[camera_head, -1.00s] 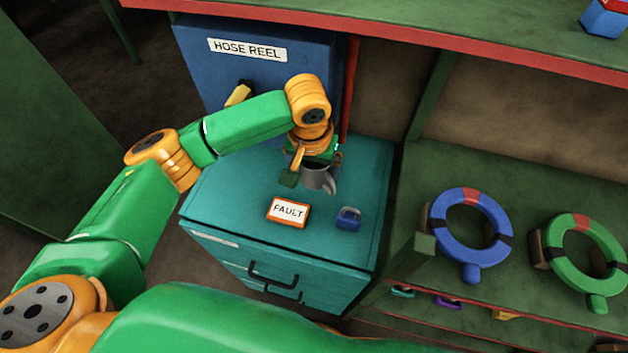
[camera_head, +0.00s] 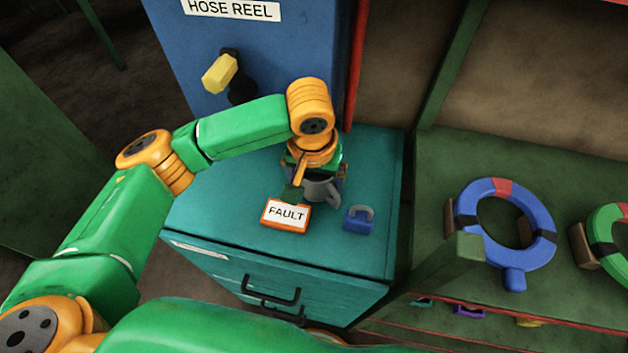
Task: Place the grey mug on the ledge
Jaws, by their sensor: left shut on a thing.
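The grey mug (camera_head: 322,189) is over the teal cabinet top (camera_head: 225,205), behind the orange-framed FAULT sign (camera_head: 286,215) and the blue padlock (camera_head: 358,219). My left gripper (camera_head: 312,182) comes down from above and is shut on the mug. The gripper and wrist hide part of the mug; its handle shows on the right. I cannot tell whether the mug's base touches the cabinet top. Which surface is the ledge is not clear from this view. My right gripper is not in view.
A blue HOSE REEL cabinet (camera_head: 280,60) with a yellow handle (camera_head: 219,74) stands behind. A red post (camera_head: 355,65) is beside it. To the right, a green shelf (camera_head: 440,160) holds a blue ring (camera_head: 545,222) and a green ring (camera_head: 606,225). The cabinet top's left side is clear.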

